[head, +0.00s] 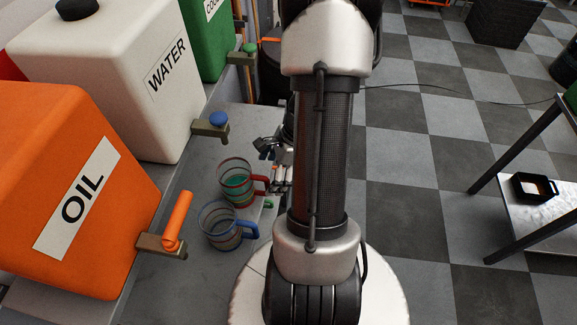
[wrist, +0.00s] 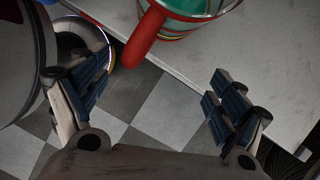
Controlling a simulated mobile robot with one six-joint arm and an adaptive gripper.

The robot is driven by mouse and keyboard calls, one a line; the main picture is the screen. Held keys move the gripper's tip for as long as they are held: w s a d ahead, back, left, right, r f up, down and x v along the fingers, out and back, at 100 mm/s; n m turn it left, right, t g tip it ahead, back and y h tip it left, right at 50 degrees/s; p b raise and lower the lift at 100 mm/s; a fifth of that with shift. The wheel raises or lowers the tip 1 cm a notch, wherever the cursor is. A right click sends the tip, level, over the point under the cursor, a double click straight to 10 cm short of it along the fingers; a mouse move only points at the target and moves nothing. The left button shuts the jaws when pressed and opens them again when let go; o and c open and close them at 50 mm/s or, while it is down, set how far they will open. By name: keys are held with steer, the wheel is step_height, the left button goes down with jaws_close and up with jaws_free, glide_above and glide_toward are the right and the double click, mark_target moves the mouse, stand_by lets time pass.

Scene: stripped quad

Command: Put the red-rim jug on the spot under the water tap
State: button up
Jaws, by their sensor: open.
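The red-rim jug (head: 237,186) stands upright on the grey counter, its red handle pointing right toward my gripper. It contains something teal. In the wrist view, the red-rim jug (wrist: 200,12) is at the top edge, its red handle (wrist: 145,38) reaching down ahead of the gap between my fingers. My gripper (wrist: 155,78) is open and empty, apart from the handle. In the head view, my gripper (head: 277,168) is partly hidden by my arm. The water tap (head: 213,123) has a blue knob and juts from the white WATER tank (head: 120,70). No marked spot is discernible under it.
A blue-rim jug (head: 222,228) stands close in front of the red-rim jug. The orange OIL tank (head: 75,190) and its tap (head: 172,235) are at left; a green tank (head: 215,40) is behind. The counter (head: 190,180) has some bare surface left of the jugs.

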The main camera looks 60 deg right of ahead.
steer(key=shift+s+d+p, duration=0.3)
steer(key=shift+s+d, duration=1.45)
steer(key=shift+s, duration=0.25)
